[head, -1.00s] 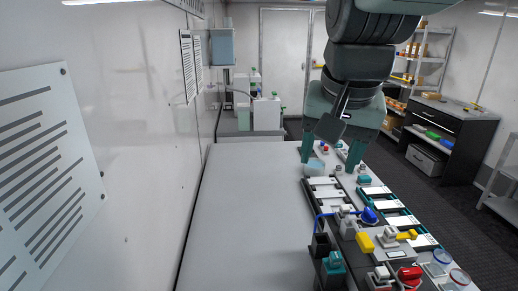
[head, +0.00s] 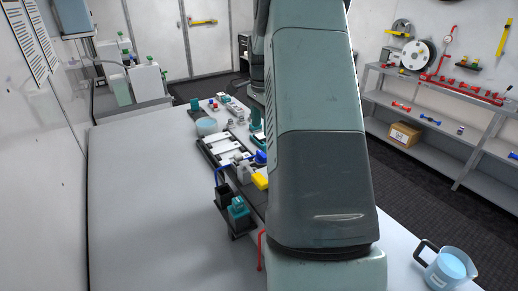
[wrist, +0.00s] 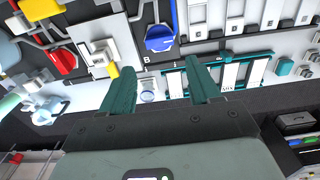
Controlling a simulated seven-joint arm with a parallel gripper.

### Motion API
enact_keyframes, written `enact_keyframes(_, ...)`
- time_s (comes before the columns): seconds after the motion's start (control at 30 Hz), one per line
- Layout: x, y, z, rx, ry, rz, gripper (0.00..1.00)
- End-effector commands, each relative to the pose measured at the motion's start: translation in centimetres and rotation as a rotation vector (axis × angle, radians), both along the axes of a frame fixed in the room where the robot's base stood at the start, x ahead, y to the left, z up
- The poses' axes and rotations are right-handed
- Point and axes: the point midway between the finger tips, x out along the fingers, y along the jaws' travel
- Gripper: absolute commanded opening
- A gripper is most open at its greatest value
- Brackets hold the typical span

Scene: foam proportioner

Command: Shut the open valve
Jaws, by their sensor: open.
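In the wrist view my gripper (wrist: 160,88) is open, with its two teal fingers apart and nothing gripped between them. A yellow lever (wrist: 113,71) on a white-grey valve body (wrist: 97,48) lies just beyond the left fingertip; I cannot tell if they touch. A blue handle (wrist: 160,38) sits beyond the gap between the fingers, beside a "B" mark. A red handle (wrist: 65,60) is to the left. In the head view the blue handle (head: 261,157) shows at the arm's edge, while my arm hides the gripper. I cannot tell which valve is open.
A yellow block (head: 261,181) and a teal-topped part (head: 238,208) stand beside the arm in the head view. A beaker of blue liquid (head: 447,268) stands at the front right. The left side of the bench (head: 150,200) is clear. A shelf (head: 440,120) stands behind.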

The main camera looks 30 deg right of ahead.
Motion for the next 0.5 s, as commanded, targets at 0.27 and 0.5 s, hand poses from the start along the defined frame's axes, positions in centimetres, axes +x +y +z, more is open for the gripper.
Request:
enact_keyframes(0.27,-0.1,0.1,-5.3,0.003,0.004,0.002,0.62)
enact_keyframes(0.5,-0.1,0.1,-8.7,0.002,0.001,0.002,0.62)
